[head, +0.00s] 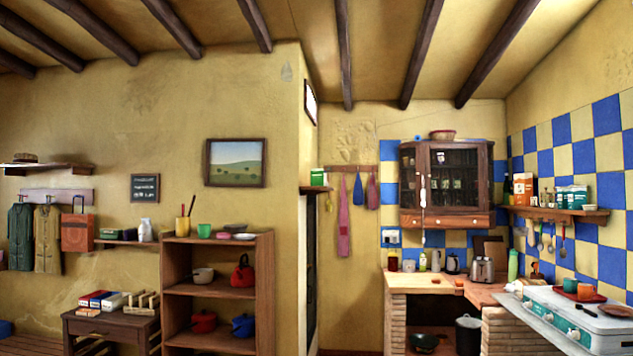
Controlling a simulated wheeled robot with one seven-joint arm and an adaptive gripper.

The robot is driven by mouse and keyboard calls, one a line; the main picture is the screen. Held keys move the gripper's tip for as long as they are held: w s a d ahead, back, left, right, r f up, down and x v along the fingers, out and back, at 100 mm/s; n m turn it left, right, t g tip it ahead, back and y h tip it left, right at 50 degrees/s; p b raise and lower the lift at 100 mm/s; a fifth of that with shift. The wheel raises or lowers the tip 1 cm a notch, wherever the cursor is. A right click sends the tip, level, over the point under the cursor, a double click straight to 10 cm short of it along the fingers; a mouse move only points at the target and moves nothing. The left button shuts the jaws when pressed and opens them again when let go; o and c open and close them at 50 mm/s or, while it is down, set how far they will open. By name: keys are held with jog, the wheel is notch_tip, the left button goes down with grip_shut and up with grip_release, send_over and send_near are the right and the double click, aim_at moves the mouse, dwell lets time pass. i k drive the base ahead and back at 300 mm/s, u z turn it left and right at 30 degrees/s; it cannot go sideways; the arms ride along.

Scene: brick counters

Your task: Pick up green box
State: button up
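A small green box (318,177) with a pale lower part stands upright on a small wooden ledge (315,190). The ledge is at the wall corner above a dark narrow doorway, left of the hanging cloths. Other boxes with green on them (571,198) stand on the wall shelf at the right. My gripper is not in view.
An open wooden shelf unit (265,290) with pots and a red kettle (243,274) stands left of the doorway. A brick counter (410,284) with a toaster (482,270) and a white stove (570,318) fill the right. Open floor is barely visible.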

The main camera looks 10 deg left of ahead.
aim_at(316, 174)
jog(key=z, duration=0.45)
jog(key=i, duration=1.1)
jog(key=z, duration=0.4)
jog(key=i, duration=1.8)
jog(key=u, duration=1.05)
jog(key=i, duration=1)
jog(key=u, duration=1.05)
